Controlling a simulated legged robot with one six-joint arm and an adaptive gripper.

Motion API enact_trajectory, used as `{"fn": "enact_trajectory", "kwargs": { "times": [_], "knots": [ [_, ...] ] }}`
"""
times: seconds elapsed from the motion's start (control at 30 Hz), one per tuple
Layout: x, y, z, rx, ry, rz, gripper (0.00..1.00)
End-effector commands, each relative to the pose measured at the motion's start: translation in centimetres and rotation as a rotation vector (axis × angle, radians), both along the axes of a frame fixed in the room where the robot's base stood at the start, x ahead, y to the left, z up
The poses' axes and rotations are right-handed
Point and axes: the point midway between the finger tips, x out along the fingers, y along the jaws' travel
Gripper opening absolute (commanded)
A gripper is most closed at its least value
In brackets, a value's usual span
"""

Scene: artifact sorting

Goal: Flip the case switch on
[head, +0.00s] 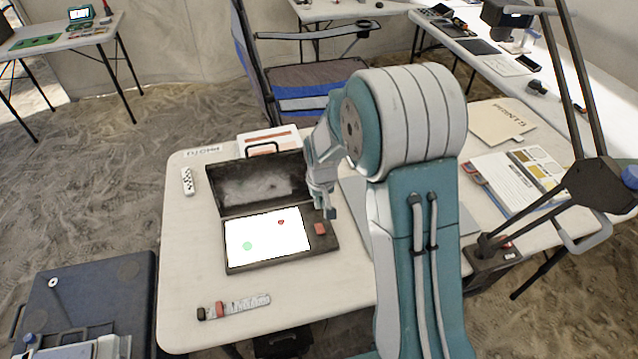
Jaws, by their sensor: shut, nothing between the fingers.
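An open dark case (233,268) lies on the near table, its lid (257,182) tilted up at the back. A bright white panel (265,240) fills most of its base, with a green round piece (247,246) and a small red piece (281,222) on it. A small red-orange block, which looks like the case switch (320,229), sits on the dark strip right of the panel. My gripper (329,212) points down just above and behind the switch, shut and empty. I cannot tell whether it touches the switch, or the switch's exact position.
The table (180,290) also holds a scale strip (240,305) in front, a white dotted strip (188,181) at left and a white box with a handle (268,142) behind the lid. A folding chair (300,85) stands behind. A dark lamp arm (590,185) rises at right.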

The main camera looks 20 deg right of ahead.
Motion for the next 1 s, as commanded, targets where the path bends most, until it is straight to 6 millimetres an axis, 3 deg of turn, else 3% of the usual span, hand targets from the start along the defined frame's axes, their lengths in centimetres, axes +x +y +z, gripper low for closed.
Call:
{"fn": "enact_trajectory", "kwargs": {
  "times": [0.2, 0.4, 1.0],
  "knots": [
    [0.8, 0.0, 4.5, 0.000, -0.005, 0.000, 0.00],
    [1.1, 0.0, 6.6, 0.000, -0.002, 0.000, 0.00],
    [1.1, 0.0, 7.1, 0.000, -0.002, 0.000, 0.00]
  ]
}}
